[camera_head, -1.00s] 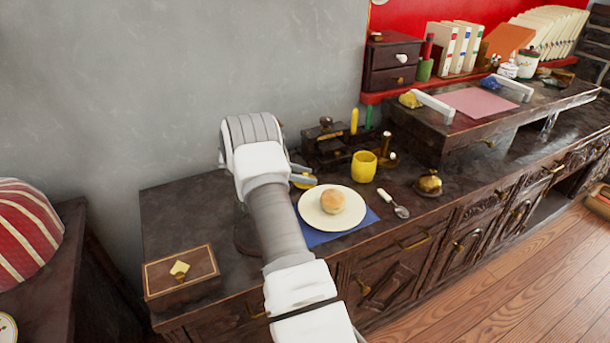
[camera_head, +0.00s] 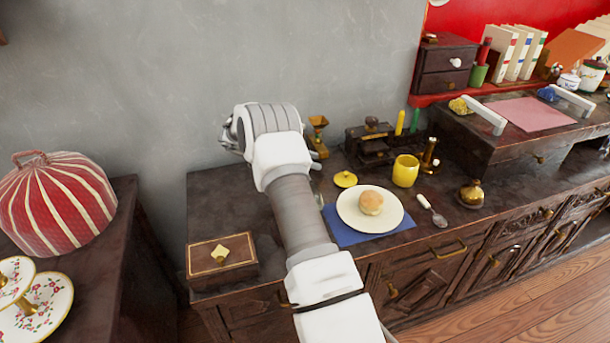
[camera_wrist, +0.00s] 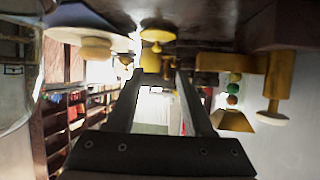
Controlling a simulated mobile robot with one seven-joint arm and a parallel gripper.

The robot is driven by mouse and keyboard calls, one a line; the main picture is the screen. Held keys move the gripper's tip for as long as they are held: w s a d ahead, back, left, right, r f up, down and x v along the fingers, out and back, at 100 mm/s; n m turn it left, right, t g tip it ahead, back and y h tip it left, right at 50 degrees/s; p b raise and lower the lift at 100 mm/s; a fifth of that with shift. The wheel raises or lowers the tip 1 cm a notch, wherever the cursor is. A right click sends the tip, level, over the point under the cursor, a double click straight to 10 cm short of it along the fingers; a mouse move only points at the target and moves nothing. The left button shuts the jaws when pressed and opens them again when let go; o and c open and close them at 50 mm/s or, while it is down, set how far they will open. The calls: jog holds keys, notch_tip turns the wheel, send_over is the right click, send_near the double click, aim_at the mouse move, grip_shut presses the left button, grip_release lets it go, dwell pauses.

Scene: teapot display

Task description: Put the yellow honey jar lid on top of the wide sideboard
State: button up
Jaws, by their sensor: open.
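The yellow lid (camera_head: 345,179), a small disc with a knob, rests on the dark wooden top of the wide sideboard (camera_head: 216,200), just behind the white plate. In the wrist view, which looks upside down, the lid (camera_wrist: 157,34) hangs from the sideboard top at the upper middle, beyond my fingers. My gripper (camera_wrist: 160,75) is open, with nothing between its fingers. In the head view my wrist hides most of the gripper, which is left of the lid and apart from it.
A white plate (camera_head: 347,212) with a bun (camera_head: 371,202) lies on a blue mat (camera_head: 340,235). A yellow cup (camera_head: 405,170) stands to its right. A small brass grinder-like object (camera_head: 318,135) stands behind the lid. A wooden box (camera_head: 221,262) sits at the front left corner.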

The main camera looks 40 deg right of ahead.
jog(key=w+a+r+n+t+h, duration=0.1)
jog(key=w+a+r+n+t, duration=0.1)
jog(key=w+r+t, duration=0.6)
jog(key=w+a+r+n+t+h, duration=0.1)
jog(key=w+a+r+n+t, duration=0.2)
jog(key=r, duration=0.8)
jog(key=a+r+n+t+y, duration=0.7)
jog(key=a+r+n+t, duration=0.15)
jog(key=a+r, duration=0.65)
jog(key=s+a+f+n+g+y, duration=0.25)
jog(key=s+a+n+y, duration=0.55)
jog(key=s+a, duration=0.7)
jog(key=s+d+f+n+g, duration=0.1)
jog(key=s+f, duration=0.5)
jog(key=s, duration=0.7)
jog(key=s+d+f+n+g+h, duration=0.1)
jog(key=s+f+g, duration=0.3)
jog(key=s, duration=0.9)
notch_tip(320, 180, down, 2)
jog(key=shift+d+g+h, duration=0.3)
jog(key=shift+d, duration=0.25)
jog(key=shift+r, duration=0.1)
